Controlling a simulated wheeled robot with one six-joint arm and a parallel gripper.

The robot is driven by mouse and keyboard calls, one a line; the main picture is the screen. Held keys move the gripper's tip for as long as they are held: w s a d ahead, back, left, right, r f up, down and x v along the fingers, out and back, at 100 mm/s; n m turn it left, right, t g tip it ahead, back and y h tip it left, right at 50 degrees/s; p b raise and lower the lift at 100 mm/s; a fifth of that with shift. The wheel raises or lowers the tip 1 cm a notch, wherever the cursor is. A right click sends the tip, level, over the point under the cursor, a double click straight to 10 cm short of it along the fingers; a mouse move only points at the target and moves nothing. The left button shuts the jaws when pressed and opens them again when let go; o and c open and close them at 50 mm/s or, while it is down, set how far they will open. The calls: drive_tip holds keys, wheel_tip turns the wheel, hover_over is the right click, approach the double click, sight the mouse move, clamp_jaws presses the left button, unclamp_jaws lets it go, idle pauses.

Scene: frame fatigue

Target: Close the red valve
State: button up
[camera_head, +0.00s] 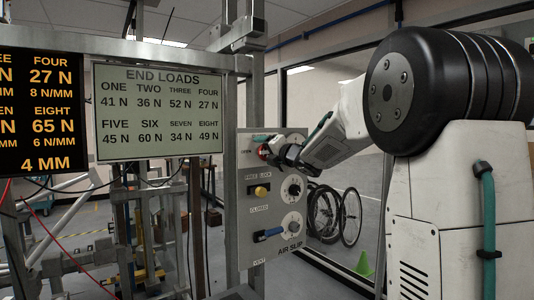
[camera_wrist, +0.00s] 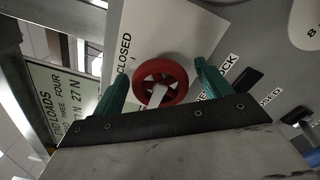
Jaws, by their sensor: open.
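The red valve (camera_wrist: 160,83) is a round red handwheel on a pale panel, with a white bar across its middle. In the wrist view it sits between the two green fingers of my gripper (camera_wrist: 158,86), one on each side of it. The gripper is open, and I cannot tell whether either finger touches the rim. A "CLOSED" label is beside the wheel. In the head view my gripper (camera_head: 270,148) is at the upper left of the panel, and the red valve (camera_head: 264,150) is mostly hidden behind it.
A metal post stands just left of the panel. An "END LOADS" board (camera_head: 160,112) hangs further left. Wheels and a green cone stand behind.

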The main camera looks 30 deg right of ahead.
drive_tip(key=shift+c, duration=0.4)
drive_tip(key=c, duration=0.9)
drive_tip(key=shift+m, duration=0.4)
drive_tip(key=m, duration=0.3)
drive_tip(key=shift+m, duration=0.4)
drive_tip(key=m, duration=0.4)
drive_tip(key=shift+f+m, duration=0.1)
drive_tip(key=shift+m, duration=0.2)
drive_tip(key=m, duration=0.8)
drive_tip(key=shift+f+m, duration=0.1)
drive_tip(key=shift+m, duration=0.2)
